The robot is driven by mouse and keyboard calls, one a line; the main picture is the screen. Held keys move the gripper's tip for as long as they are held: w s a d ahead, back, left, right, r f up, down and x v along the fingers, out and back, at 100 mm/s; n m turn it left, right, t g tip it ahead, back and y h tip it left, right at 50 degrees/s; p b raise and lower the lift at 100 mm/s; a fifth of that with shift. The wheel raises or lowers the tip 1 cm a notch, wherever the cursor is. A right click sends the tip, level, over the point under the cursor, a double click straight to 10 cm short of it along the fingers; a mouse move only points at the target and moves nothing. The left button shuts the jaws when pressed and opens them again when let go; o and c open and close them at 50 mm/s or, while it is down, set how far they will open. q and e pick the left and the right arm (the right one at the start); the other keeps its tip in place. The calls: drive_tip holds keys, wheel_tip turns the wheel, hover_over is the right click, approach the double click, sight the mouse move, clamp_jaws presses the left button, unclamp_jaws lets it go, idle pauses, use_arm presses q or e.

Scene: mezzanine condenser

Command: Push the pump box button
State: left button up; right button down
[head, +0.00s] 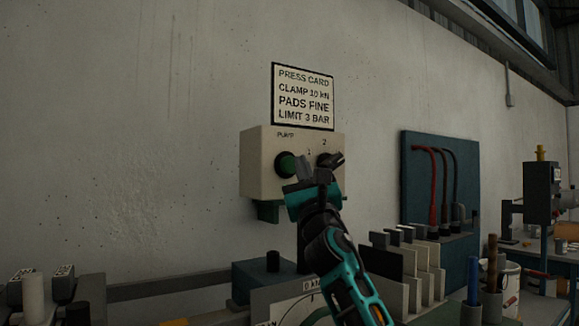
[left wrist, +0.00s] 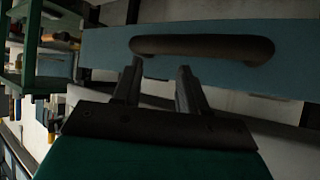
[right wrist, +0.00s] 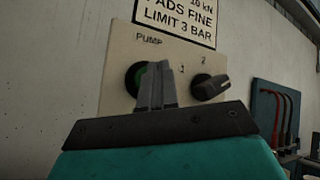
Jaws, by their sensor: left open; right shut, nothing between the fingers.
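The pump box (head: 262,163) is a cream box on the wall with the label PUMP. Its green button (head: 286,163) sits in a dark ring at the left of the front face. A black selector knob marked 1 and 2 is at the right and shows clearly in the right wrist view (right wrist: 210,87). My right gripper (head: 305,168) is shut and empty in front of the box, its fingertips at the button. In the right wrist view the fingers hide part of the green button (right wrist: 140,77); I cannot tell whether they touch it. My left gripper (left wrist: 160,75) is open.
A sign (head: 303,97) hangs above the box. A blue board (head: 415,185) with red and black hooked tools is to the right. A rack of plates (head: 413,265) stands below. The left wrist view shows a blue panel with a dark handle (left wrist: 202,47).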

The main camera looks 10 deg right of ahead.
drive_tip(key=shift+w+a+b, duration=0.2)
drive_tip(key=shift+w+b, duration=0.15)
drive_tip(key=shift+w, duration=0.05)
idle(0.4)
drive_tip(key=shift+b, duration=0.7)
drive_tip(key=shift+s+a+r+b, duration=0.15)
drive_tip(key=shift+r+b, duration=0.1)
drive_tip(key=shift+b, duration=0.6)
idle(0.8)
drive_tip(key=shift+f, duration=0.1)
drive_tip(key=shift+s+d+f+p, duration=0.1)
drive_tip(key=shift+d+f+p, duration=0.25)
drive_tip(key=shift+f, duration=0.2)
